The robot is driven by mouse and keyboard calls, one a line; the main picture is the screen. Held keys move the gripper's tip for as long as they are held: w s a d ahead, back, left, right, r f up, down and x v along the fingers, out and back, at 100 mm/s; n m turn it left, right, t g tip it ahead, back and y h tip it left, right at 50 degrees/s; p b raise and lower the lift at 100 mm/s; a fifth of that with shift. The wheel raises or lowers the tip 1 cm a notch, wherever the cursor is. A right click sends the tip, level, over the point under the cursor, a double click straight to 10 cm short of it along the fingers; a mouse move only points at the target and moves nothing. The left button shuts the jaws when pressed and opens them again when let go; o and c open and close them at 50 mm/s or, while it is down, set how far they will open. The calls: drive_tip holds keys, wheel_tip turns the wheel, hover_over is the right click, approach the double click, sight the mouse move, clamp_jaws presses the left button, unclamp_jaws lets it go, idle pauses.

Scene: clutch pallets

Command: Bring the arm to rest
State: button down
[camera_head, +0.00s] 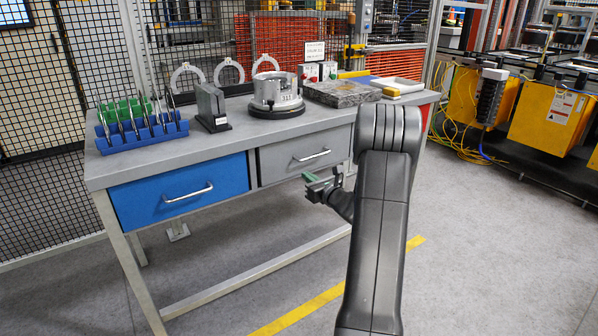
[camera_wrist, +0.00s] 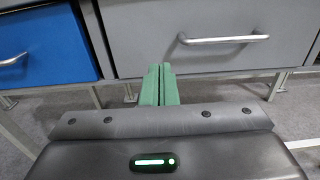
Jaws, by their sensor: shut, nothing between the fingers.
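The blue drawer (camera_wrist: 45,46) is at the left. Both drawers look closed. My dark arm stands in the right middle of the head view and hides part of the bench front.
On the bench stand a blue rack (camera_head: 140,139) with tools, a dark block stand (camera_head: 211,108), a round metal fixture (camera_head: 277,92), a stone slab (camera_head: 342,94) and a white tray (camera_head: 398,84). Yellow bins (camera_head: 552,116) stand at the right. The floor between is open.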

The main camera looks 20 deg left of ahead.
sight(285, 160)
drive_tip(key=shift+v, duration=0.95)
drive_tip(key=shift+f, duration=0.1)
drive_tip(key=x, duration=1.4)
drive_tip(key=shift+d, duration=0.15)
